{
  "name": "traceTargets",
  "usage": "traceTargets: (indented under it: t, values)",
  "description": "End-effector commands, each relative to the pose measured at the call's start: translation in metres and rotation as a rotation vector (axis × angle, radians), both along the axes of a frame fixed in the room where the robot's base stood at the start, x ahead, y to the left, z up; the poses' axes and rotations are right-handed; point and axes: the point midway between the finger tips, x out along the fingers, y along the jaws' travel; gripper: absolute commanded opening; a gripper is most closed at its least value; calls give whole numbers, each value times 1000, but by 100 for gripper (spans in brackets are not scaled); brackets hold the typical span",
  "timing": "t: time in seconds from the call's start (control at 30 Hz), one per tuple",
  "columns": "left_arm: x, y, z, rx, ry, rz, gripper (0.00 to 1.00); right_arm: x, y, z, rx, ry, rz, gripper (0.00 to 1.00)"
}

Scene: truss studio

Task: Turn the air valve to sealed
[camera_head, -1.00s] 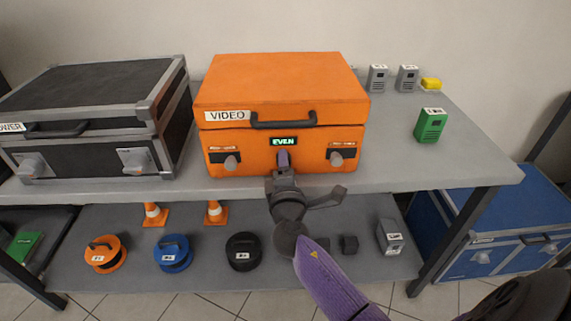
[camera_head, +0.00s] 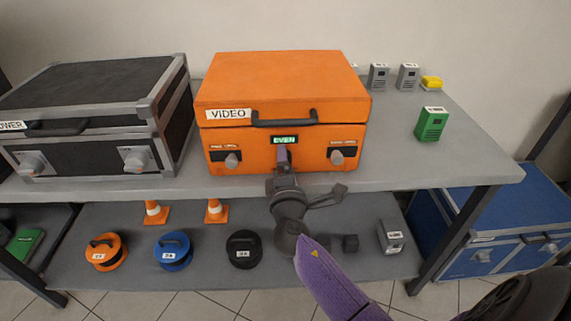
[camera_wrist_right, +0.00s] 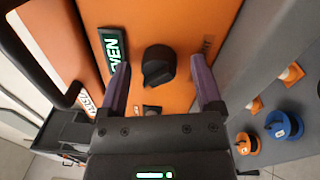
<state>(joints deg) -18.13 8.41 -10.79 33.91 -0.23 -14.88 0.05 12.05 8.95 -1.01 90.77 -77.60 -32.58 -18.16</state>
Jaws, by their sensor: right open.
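The orange VIDEO case (camera_head: 282,82) stands shut on the table, with a lit EVEN sign (camera_head: 285,140) on its front. The air valve, a black knob (camera_wrist_right: 157,67), sits below that sign. It shows in the right wrist view; in the head view my gripper hides it. The sign (camera_wrist_right: 111,47) beside it also reads EVEN. My right gripper (camera_head: 283,155) is at the case front, below the sign. In the right wrist view its purple fingers (camera_wrist_right: 161,72) are open on either side of the knob, with gaps showing. My left gripper is out of view.
Latches (camera_head: 232,161) and (camera_head: 337,157) flank the valve, and a handle (camera_head: 285,119) is above it. A black POWER case (camera_head: 90,110) stands at left. A green device (camera_head: 431,124) is at right. The lower shelf (camera_head: 205,270) holds reels and cones.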

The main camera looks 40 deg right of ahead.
Motion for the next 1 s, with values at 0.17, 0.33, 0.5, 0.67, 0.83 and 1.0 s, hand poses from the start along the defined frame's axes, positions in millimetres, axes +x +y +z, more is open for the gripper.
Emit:
traceTargets:
  t: [0.17,0.33,0.5,0.67,0.83,1.0]
  values:
    - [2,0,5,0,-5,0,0,-22,14,0,3,1,2,83]
    - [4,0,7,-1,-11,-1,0,-57,35,-5,2,4,1,83]
    - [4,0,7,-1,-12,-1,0,-80,49,-6,1,3,0,83]
    - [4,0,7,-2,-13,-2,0,-84,52,-6,1,1,1,83]
    - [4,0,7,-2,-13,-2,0,-84,52,-6,1,1,1,83]
    - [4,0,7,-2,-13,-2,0,-83,52,-6,1,1,1,83]
